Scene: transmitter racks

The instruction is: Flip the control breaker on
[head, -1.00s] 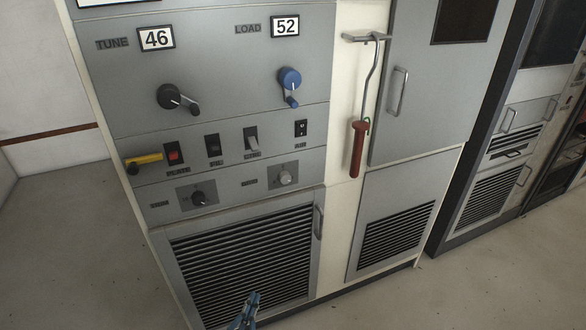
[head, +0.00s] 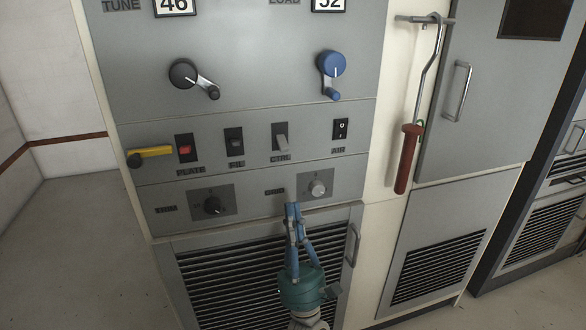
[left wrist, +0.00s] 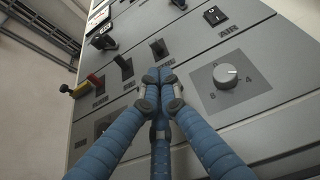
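The control breaker (head: 281,140) is the third switch from the left in the row of breakers, a dark plate with a grey lever. Its small label below is blurred but seems to read CTRL. In the left wrist view the breaker (left wrist: 158,48) shows just beyond the fingertips. My left gripper (head: 291,208) has blue fingers and a teal body, and is in front of the panel below the breaker. Its fingertips (left wrist: 160,77) are drawn together with nothing between them. I cannot tell whether they touch the panel. My right gripper is not in view.
Nearby are the red-marked plate switch (head: 184,148), a second dark switch (head: 234,140), the air switch (head: 340,129) and a yellow handle (head: 150,151). Below are two knobs, one pale (head: 319,189). Black and blue cranks sit above. A red-handled hook (head: 408,160) hangs at right.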

